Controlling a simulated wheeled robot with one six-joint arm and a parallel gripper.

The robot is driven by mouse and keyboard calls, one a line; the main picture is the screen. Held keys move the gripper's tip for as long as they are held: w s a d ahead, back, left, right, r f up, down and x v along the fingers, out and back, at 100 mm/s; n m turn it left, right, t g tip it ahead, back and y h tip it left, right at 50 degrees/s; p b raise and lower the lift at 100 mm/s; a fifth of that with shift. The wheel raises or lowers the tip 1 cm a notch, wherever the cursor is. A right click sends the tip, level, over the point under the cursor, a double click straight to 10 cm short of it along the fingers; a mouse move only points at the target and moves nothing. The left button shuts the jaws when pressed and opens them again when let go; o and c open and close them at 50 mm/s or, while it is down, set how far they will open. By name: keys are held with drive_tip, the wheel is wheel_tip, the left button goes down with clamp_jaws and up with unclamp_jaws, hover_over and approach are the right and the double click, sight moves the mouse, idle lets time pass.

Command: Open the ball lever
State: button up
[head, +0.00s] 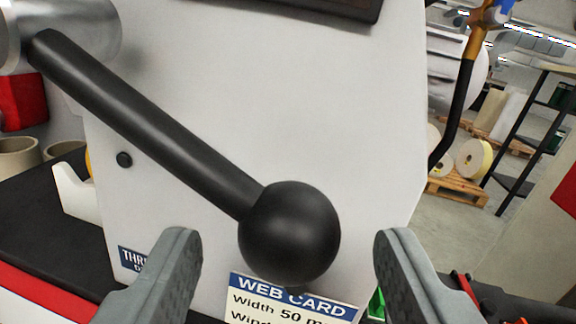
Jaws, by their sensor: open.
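My gripper (287,250) is open, one grey finger on each side of the ball. The ball is not held. How far the fingertips are from the ball in depth is hard to tell.
A white panel (330,100) stands behind the lever. A web card (290,300) and a small blue label (130,258) are low on it. A black bent rod (455,110) stands to the right. Beyond are pallets with rolls (473,160) and a dark ladder-like rack (525,140).

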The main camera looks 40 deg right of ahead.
drive_tip(key=shift+x, duration=1.85)
clamp_jaws()
drive_tip(key=shift+r, duration=0.1)
